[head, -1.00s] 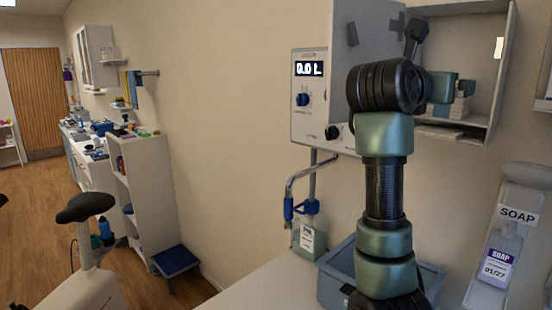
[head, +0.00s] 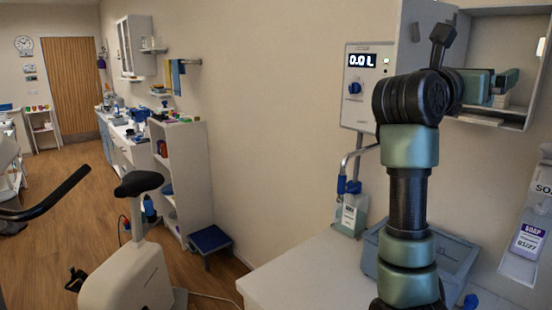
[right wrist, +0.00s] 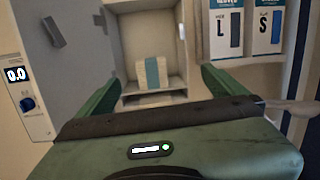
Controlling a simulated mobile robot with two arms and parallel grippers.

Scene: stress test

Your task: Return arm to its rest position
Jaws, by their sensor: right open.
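My right arm (head: 408,210) rises from the bottom of the head view, in front of the wall counter, and bends at a black joint. Its forearm points away toward an open wall cabinet. My right gripper (head: 505,82) is in front of this cabinet (head: 525,55). In the right wrist view the green fingers of my right gripper (right wrist: 163,78) stand wide apart with nothing between them. Beyond them, a pale stack (right wrist: 152,72) with a blue-green band sits inside the cabinet. My left gripper is not in view.
A grey-blue basin (head: 455,255) sits on the counter (head: 300,265) by my right arm. A dispenser panel (head: 357,85) and the open cabinet door (head: 412,45) are close by. An exercise bike (head: 135,265) and blue step stool (head: 210,240) stand left. Some wooden floor is open.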

